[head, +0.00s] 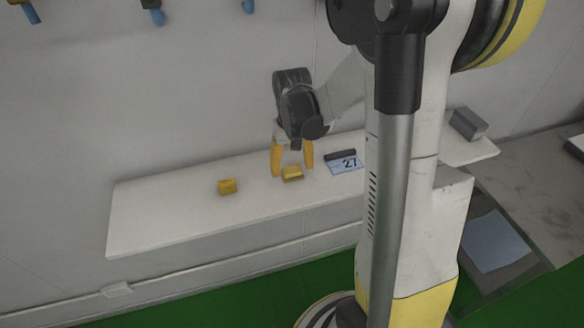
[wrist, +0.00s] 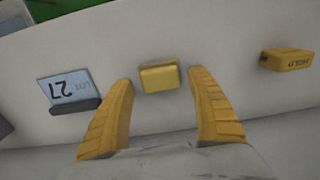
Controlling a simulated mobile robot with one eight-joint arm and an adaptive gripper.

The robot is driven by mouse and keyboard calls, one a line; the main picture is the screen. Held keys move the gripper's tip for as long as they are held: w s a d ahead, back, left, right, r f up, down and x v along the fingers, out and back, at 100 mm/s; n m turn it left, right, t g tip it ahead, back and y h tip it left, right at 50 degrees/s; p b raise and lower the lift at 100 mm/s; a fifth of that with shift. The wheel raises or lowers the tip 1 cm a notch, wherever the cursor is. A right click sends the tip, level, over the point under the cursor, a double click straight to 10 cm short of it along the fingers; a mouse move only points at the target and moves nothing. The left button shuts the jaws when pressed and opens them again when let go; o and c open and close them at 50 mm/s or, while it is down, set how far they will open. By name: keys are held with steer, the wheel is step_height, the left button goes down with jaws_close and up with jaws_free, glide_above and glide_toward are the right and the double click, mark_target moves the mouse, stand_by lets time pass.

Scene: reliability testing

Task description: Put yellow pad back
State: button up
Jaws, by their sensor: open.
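A yellow pad (head: 292,173) lies on the white shelf (head: 150,215), just by the fingertips of my gripper (head: 293,170). In the wrist view the pad (wrist: 160,78) sits in the gap between my two yellow fingers (wrist: 160,80), apart from both. My gripper is open and empty, pointing down at the shelf. A second yellow block (head: 227,186) lies to the left on the shelf. In the wrist view this block (wrist: 287,60) is at the right and bears dark lettering that looks like "HOLD".
A blue card marked 27 (head: 346,164) stands with a dark holder right of my gripper. A grey block (head: 467,124) lies at the shelf's right end. Blue-tipped hooks (head: 153,14) hang on the wall above. The shelf's left part is clear.

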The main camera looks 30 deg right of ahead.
mark_target(292, 170)
step_height(292, 170, up, 11)
steer(key=p, duration=0.3)
steer(key=s+a+r+n+t, duration=0.1)
steer(key=s+a+r+t, duration=0.2)
steer(key=s+a, duration=0.2)
steer(key=s+a+r+n+t, duration=0.2)
steer(key=s+a+r+t, duration=0.1)
steer(key=s+a, duration=0.3)
steer(key=shift+a+r+t, duration=0.3)
steer(key=shift+a+t, duration=0.3)
steer(key=shift+a, duration=0.65)
